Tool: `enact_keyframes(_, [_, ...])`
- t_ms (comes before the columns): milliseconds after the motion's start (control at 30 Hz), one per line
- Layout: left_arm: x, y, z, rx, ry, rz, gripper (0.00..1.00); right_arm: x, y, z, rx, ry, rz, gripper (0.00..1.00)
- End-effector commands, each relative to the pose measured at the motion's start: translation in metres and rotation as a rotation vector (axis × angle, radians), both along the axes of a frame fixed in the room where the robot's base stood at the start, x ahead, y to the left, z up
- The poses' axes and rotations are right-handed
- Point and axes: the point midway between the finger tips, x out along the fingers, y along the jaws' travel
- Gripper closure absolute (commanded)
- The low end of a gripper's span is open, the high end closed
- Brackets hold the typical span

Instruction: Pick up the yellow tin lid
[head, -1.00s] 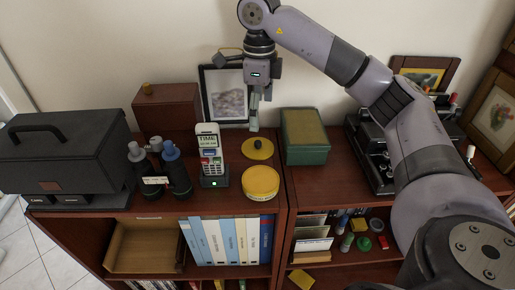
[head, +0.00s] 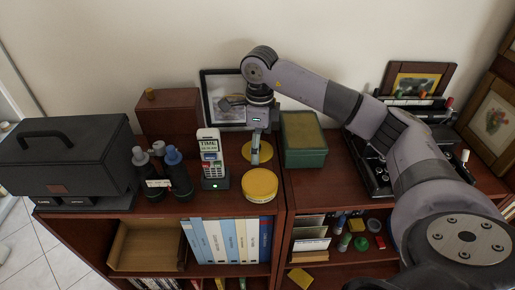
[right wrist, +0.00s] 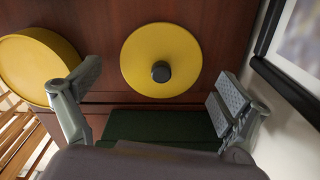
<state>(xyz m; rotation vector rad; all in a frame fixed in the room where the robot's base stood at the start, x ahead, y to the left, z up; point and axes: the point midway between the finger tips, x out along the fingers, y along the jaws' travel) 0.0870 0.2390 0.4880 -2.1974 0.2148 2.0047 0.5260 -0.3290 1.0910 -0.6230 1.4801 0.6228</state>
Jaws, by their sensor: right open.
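The yellow tin lid (head: 266,152) is a flat yellow disc with a dark knob, lying on the brown cabinet top behind the round yellow tin (head: 259,184). In the right wrist view the lid (right wrist: 142,57) shows whole, its knob facing the camera. My right gripper (head: 255,158) is over the lid in the head view and partly covers it. In the right wrist view its fingers are apart and empty, with the lid lying beyond the gap between them. I cannot tell the exact height above the lid. My left gripper is not in view.
A green box (head: 304,140) stands close to the right of the lid. A cordless phone (head: 211,160) in its stand is to the left. A framed picture (head: 224,98) leans at the wall behind.

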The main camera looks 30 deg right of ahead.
Motion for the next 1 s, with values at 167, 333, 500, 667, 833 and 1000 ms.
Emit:
enact_keyframes(167, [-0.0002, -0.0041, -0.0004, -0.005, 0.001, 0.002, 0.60, 0.0001, -0.0001, 0.0002, 0.000, 0.000, 0.000, 0.14])
enact_keyframes(333, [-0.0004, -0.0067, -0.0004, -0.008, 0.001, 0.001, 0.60, 0.0001, 0.0000, 0.0004, 0.000, 0.000, 0.000, 0.25])
enact_keyframes(500, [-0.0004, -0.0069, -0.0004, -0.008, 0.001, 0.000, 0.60, 0.0001, 0.0000, 0.0005, 0.000, 0.000, 0.000, 0.36])
enact_keyframes(667, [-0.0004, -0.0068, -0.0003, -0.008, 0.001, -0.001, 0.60, 0.0002, 0.0001, 0.0006, 0.000, 0.000, 0.000, 0.47])
enact_keyframes(833, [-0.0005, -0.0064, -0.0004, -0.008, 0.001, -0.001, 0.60, 0.0001, 0.0000, 0.0004, 0.000, 0.000, 0.000, 0.58])
enact_keyframes(1000, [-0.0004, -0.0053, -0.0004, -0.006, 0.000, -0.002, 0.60, -0.0001, 0.0001, 0.0000, -0.001, 0.001, 0.000, 0.70])
